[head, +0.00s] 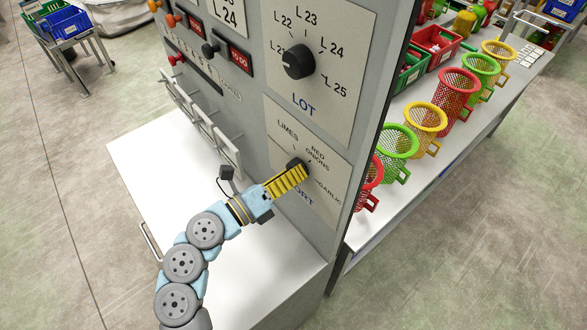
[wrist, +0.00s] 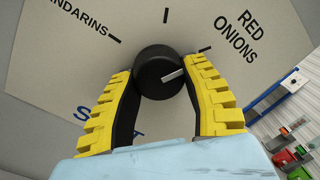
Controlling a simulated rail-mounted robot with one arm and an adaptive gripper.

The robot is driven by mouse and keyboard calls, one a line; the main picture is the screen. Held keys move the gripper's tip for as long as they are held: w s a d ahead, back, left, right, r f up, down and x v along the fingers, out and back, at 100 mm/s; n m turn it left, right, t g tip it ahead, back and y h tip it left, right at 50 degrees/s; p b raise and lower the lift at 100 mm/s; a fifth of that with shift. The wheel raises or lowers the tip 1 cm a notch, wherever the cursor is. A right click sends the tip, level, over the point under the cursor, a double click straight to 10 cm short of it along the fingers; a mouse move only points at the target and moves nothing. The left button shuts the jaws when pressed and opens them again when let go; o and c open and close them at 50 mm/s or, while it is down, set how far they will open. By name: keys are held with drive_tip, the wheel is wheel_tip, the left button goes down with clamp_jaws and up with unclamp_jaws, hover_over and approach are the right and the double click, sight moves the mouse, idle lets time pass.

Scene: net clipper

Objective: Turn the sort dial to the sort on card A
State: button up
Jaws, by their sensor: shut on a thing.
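The sort dial (wrist: 163,72) is a round black knob on a grey plate (wrist: 60,60). Its white pointer line aims right and slightly up, a little below the tick beside RED ONIONS. The MANDARINS label shows cut off at left. In the head view, the plate lettering reads LIMES, RED ONIONS and GARLIC, and the dial (head: 296,164) is partly hidden by my gripper. My gripper (head: 294,170) has its yellow fingers shut on the dial, one on each side, as the wrist view (wrist: 163,88) shows.
The black LOT dial (head: 298,65) sits above on the same panel. Red displays (head: 239,57), small knobs and a row of grey flaps (head: 200,121) lie to the left. A white ledge (head: 160,170) is below. Coloured mesh baskets (head: 426,122) stand on a bench at right.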

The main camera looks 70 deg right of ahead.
drive_tip(key=n+p, duration=0.3)
drive_tip(key=n, duration=0.3)
drive_tip(key=shift+r+t, duration=0.1)
drive_tip(key=shift+t, duration=0.2)
drive_tip(key=n+p, duration=0.3)
drive_tip(key=n, duration=0.2)
drive_tip(key=shift+h, duration=0.3)
drive_tip(key=shift+n, duration=0.5)
drive_tip(key=shift+t, duration=0.3)
drive_tip(key=o, duration=1.2)
drive_tip(key=shift+s, duration=0.1)
drive_tip(key=v, duration=1.2)
